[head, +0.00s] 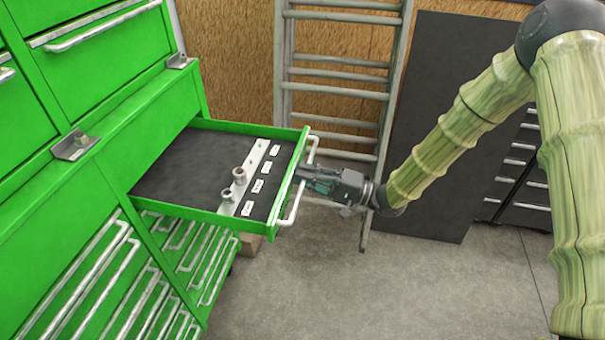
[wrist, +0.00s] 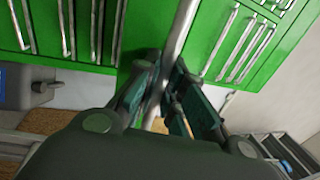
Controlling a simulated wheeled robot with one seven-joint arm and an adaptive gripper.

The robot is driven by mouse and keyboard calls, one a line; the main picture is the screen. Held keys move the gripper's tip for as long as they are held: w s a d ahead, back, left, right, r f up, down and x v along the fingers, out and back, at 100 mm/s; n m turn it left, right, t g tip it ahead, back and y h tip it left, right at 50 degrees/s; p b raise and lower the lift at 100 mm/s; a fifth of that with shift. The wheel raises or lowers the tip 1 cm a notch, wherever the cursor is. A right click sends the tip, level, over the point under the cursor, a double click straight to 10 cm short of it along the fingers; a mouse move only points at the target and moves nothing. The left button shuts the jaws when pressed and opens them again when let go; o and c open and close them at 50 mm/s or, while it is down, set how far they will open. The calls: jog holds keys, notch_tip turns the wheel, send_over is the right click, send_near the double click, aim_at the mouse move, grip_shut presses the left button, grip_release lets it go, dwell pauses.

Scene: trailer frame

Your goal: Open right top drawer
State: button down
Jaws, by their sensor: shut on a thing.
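The green cabinet (head: 130,110) fills the left of the head view. Its right top drawer (head: 165,170) is pulled out, with a dark liner, a metal strip with sockets and several small white labels inside. The drawer's silver bar handle (head: 291,208) runs along its front; it also shows in the wrist view (wrist: 183,25). My gripper (head: 303,182) is at the middle of the handle. In the wrist view its fingers (wrist: 166,85) lie on both sides of the bar, shut on it. The fingertips are partly hidden by the handle.
Lower drawers with silver handles (head: 195,255) are closed below. A metal ladder (head: 335,75) and a dark panel (head: 432,130) lean at the back wall. Another dark drawer unit (head: 520,175) stands behind my arm. The grey floor (head: 330,290) in front is clear.

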jog(key=shift+s+f, duration=0.1)
jog(key=c, duration=1.8)
grip_release()
jog(key=v, duration=1.2)
jog(key=s+d+f+m+t+h, duration=0.1)
jog(key=s+f+h, duration=0.25)
jog(key=f, duration=0.45)
jog(key=s+d+f+t+h, duration=0.1)
jog(key=s+f+t+h, duration=0.2)
jog(key=f, duration=0.5)
jog(key=s+d+f+m+h, duration=0.1)
jog(key=s+f+h, duration=0.2)
jog(key=f+h, duration=0.35)
jog(key=s+d+f+n+g+h, duration=0.1)
jog(key=s+d+f+g+h, duration=0.1)
jog(key=s, duration=0.6)
jog(key=s+d+f+n+g+h, duration=0.1)
jog(key=s+d+f, duration=0.3)
jog(key=s, duration=0.5)
jog(key=s+d+f+n+g+h, duration=0.1)
jog(key=s+d+f+g+h, duration=0.2)
jog(key=s+d, duration=0.3)
jog(key=s+h, duration=0.1)
jog(key=s, duration=0.2)
jog(key=shift+f+g, duration=0.15)
jog(key=shift+g, duration=0.25)
